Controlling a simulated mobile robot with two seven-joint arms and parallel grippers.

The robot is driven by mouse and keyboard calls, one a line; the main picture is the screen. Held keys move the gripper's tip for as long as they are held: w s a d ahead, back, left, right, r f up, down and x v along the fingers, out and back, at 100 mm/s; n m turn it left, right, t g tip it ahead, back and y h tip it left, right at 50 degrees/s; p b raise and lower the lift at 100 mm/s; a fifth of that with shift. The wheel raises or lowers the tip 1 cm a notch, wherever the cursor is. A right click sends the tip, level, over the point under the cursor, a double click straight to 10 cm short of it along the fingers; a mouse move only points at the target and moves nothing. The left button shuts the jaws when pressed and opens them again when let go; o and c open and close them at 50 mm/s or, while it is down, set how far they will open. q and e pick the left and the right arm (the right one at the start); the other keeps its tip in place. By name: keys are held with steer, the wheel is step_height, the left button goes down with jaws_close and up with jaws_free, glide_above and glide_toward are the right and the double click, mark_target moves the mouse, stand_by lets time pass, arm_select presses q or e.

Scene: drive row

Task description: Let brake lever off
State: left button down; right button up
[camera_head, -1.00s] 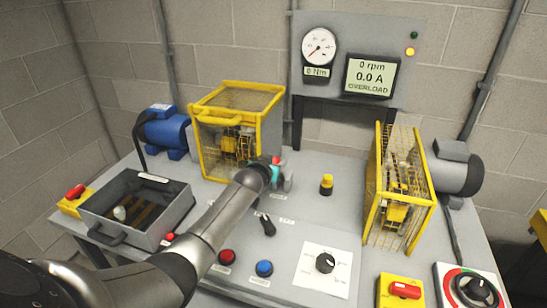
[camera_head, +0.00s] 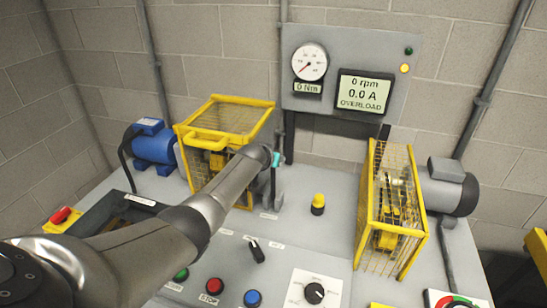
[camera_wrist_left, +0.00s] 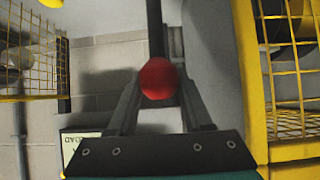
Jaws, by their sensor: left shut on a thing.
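The brake lever's red ball knob (camera_wrist_left: 160,79) shows in the left wrist view between the fingers of my left gripper (camera_wrist_left: 160,70), with a dark shaft (camera_wrist_left: 154,28) beyond it. My gripper is shut on the lever. In the head view my left gripper (camera_head: 275,160) is just right of the left yellow guard, above the bench top. My arm and wrist hide most of the lever there. The display (camera_head: 361,92) reads 0 rpm, 0.0 A and OVERLOAD. My right gripper is not in view.
The left yellow mesh guard (camera_head: 208,141) stands close beside the gripper. Another guard (camera_head: 393,200) stands to the right, with a yellow-topped post (camera_head: 318,203) between them. A black switch (camera_head: 257,251), push buttons (camera_head: 214,286) and a rotary dial (camera_head: 314,293) are in front.

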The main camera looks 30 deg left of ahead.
arm_select(q)
steer(key=shift+w+f, duration=0.1)
steer(key=shift+w, duration=0.05)
steer(key=shift+f, duration=0.1)
steer(key=shift+c, duration=1.5)
jaws_free()
steer(key=shift+s+d+r+p, duration=0.1)
steer(key=shift+s+r+p, duration=0.4)
steer(key=shift+r+p, duration=0.1)
steer(key=p+v, duration=0.4)
steer(key=v, duration=0.9)
steer(key=shift+s, duration=0.4)
steer(key=shift+r, duration=0.1)
